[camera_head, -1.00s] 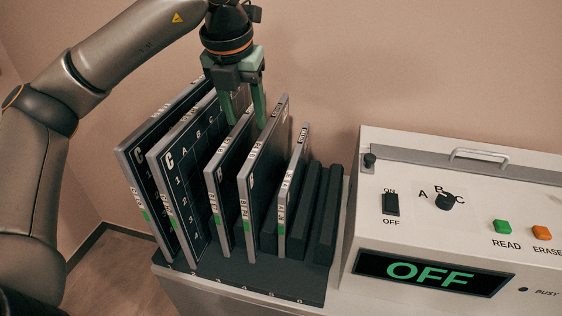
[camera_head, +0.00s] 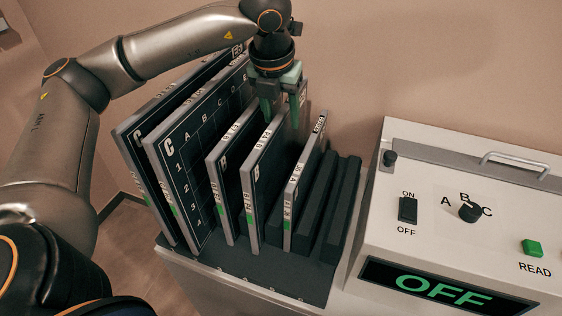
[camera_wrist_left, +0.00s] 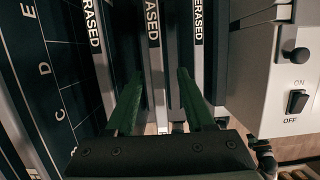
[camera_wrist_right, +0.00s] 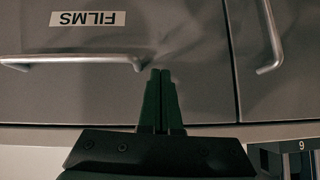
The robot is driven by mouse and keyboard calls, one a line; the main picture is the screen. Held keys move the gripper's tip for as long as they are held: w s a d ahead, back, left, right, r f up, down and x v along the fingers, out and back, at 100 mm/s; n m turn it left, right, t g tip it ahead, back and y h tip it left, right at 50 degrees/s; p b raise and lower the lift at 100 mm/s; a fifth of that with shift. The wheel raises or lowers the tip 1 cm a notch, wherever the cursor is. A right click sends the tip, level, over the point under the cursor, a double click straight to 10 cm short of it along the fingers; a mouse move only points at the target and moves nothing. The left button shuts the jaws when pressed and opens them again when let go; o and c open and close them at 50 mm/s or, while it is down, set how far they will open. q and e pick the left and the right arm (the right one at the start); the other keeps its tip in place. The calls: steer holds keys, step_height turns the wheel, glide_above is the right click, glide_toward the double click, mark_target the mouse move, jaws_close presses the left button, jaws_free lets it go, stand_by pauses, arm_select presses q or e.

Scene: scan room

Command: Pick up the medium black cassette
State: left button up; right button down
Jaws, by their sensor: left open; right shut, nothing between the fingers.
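Two medium black cassettes with grey edges and "B" labels stand upright in the rack: the left one (camera_head: 231,168) and the right one (camera_head: 263,178). My left gripper (camera_head: 281,112) points down at the far upper part of the right one, open. In the left wrist view my left gripper's fingers (camera_wrist_left: 157,85) lie on either side of an upright cassette edge marked "ERASED" (camera_wrist_left: 153,35). I cannot tell whether they touch it. My right gripper (camera_wrist_right: 161,75) shows only in the right wrist view, shut and empty, before a grey cabinet.
Two large "C" cassettes (camera_head: 185,165) stand left of the medium ones, and a small cassette (camera_head: 305,182) stands right. Empty rack slots (camera_head: 333,205) follow. A white reader machine (camera_head: 440,235) showing "OFF" stands at the right. A "FILMS" cabinet (camera_wrist_right: 190,60) has metal handles.

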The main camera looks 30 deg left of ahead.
mark_target(283, 126)
arm_select(q)
steer(key=x, duration=0.4)
steer(key=shift+a+f, duration=0.1)
steer(key=shift+f, duration=0.05)
steer(key=shift+c, duration=0.3)
jaws_close()
stand_by(0.8)
steer(key=shift+w, duration=0.15)
